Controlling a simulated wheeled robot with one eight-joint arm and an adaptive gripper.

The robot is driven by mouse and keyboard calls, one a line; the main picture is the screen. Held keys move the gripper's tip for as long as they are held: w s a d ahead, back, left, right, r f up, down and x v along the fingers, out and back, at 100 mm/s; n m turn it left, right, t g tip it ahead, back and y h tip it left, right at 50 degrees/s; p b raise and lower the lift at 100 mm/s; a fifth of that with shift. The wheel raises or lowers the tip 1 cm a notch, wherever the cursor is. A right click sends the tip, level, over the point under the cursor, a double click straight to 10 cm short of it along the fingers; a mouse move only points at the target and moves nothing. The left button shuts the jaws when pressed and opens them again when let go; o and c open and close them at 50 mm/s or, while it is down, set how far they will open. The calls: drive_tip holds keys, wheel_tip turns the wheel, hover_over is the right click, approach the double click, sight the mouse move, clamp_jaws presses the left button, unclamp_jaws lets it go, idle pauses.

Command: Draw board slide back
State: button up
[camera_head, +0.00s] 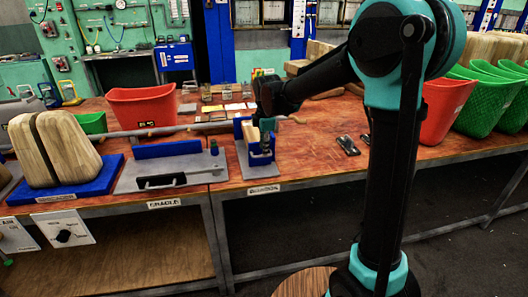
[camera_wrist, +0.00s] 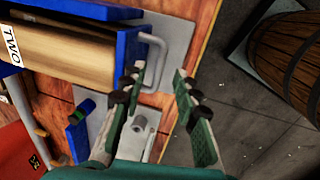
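A blue slide or holder (camera_wrist: 100,68) with a wooden board (camera_wrist: 75,42) fills the upper left of the wrist view; a white label on it reads TWO. A bent metal handle (camera_wrist: 161,52) sticks out of its end. My gripper (camera_wrist: 160,80) is open and empty, with its green fingers spread. The handle lies close to the left fingertip; I cannot tell whether they touch. In the head view, my gripper (camera_head: 267,122) is over the blue fixture on a grey plate (camera_head: 263,172) at the table's front edge and hides part of it.
Left of it stand a press plate with a lever (camera_head: 170,180) and wooden blocks on a blue base (camera_head: 68,192). A red bin (camera_head: 143,105) stands behind. Two small dark metal items (camera_head: 347,145) lie to the right. A wooden barrel (camera_wrist: 292,62) stands on the floor.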

drive_tip(key=shift+w+f, duration=0.2)
drive_tip(key=shift+f, duration=1.05)
drive_tip(key=shift+c, duration=0.5)
clamp_jaws()
